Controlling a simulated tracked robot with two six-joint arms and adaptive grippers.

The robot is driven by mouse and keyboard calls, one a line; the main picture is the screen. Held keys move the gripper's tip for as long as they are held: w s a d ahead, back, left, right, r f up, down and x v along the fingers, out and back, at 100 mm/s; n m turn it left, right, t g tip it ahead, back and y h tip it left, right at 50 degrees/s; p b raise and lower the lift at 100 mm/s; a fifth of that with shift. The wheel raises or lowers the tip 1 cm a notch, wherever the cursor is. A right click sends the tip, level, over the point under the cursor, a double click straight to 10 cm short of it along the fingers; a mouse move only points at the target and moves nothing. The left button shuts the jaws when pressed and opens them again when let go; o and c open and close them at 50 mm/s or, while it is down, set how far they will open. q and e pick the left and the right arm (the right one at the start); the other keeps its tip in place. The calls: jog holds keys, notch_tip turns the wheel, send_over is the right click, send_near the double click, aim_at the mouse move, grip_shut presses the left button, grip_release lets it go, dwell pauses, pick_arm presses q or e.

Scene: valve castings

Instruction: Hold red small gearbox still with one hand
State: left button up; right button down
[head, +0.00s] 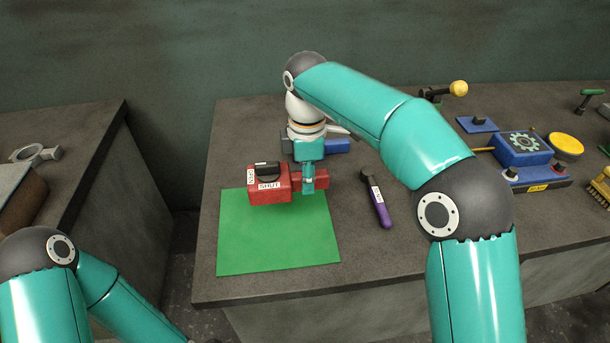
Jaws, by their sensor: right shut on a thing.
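The red small gearbox (269,190) sits at the back edge of the green mat (280,240), with a black knob on top and labels, one reading "SHUT". A narrower red part of it sticks out to the right. My right gripper (309,184) comes down from above onto that right part and is shut on it. The fingers hide some of that part. My left arm shows at the lower left, but its gripper is out of the frame.
A purple-handled tool (381,208) lies right of the mat. A blue thing (336,146) lies behind the gripper. A blue box with a gear emblem (521,148) and a yellow disc (566,146) are further right. The front of the mat is clear.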

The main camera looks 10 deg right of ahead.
aim_at(306, 218)
jog(key=shift+f+b, duration=3.1)
jog(key=shift+f, duration=2.05)
jog(key=c, duration=1.3)
grip_release()
jog(key=shift+f, duration=0.1)
jog(key=o, duration=0.5)
jog(key=shift+c, duration=0.2)
notch_tip(306, 218, up, 10)
jog(key=shift+r, duration=0.95)
